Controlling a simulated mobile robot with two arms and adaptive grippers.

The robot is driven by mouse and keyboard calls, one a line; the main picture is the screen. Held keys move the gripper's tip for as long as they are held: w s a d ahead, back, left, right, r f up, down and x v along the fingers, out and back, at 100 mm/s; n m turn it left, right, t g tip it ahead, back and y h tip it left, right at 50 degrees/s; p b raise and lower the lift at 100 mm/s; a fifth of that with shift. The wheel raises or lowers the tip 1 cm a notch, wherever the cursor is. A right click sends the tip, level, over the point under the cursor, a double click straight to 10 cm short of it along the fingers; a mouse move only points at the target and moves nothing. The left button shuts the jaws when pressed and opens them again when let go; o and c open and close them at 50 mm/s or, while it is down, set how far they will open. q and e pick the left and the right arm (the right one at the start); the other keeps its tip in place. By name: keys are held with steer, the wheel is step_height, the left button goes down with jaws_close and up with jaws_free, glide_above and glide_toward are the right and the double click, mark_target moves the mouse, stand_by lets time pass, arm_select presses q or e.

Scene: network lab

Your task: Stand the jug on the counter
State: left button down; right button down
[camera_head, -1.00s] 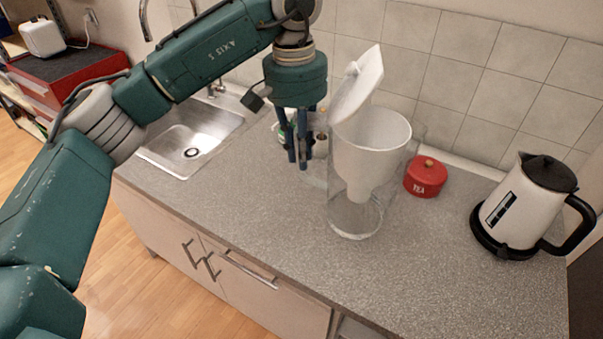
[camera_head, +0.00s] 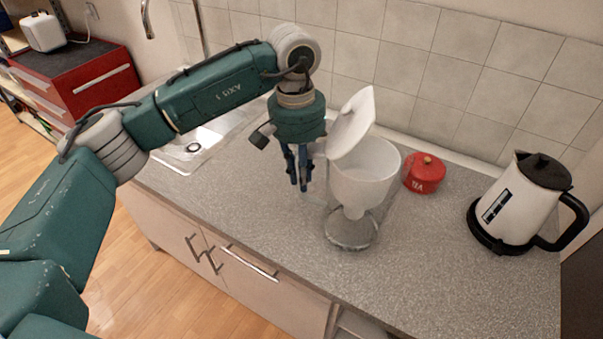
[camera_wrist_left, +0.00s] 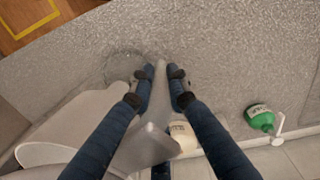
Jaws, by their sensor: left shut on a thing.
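The jug (camera_head: 365,188) is clear with a white insert, and its white lid (camera_head: 352,122) stands tilted open. It is roughly upright over the counter (camera_head: 440,275); I cannot tell whether its base touches. My left gripper (camera_head: 303,186) points down at the jug's left side. In the left wrist view, its blue fingers (camera_wrist_left: 162,78) are shut on the pale handle (camera_wrist_left: 158,92), with the jug's white part (camera_wrist_left: 62,140) at the lower left. My right gripper is not in view.
A red tea tin (camera_head: 424,174) stands close behind the jug's right side. A white kettle (camera_head: 510,208) with a black handle stands at the right. The sink (camera_head: 185,152) is at the left. A green bottle (camera_wrist_left: 260,118) shows in the left wrist view. The counter's front right is clear.

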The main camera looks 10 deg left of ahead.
arm_select(q)
steer(key=c, duration=1.7)
jaws_free()
steer(key=shift+o, duration=0.2)
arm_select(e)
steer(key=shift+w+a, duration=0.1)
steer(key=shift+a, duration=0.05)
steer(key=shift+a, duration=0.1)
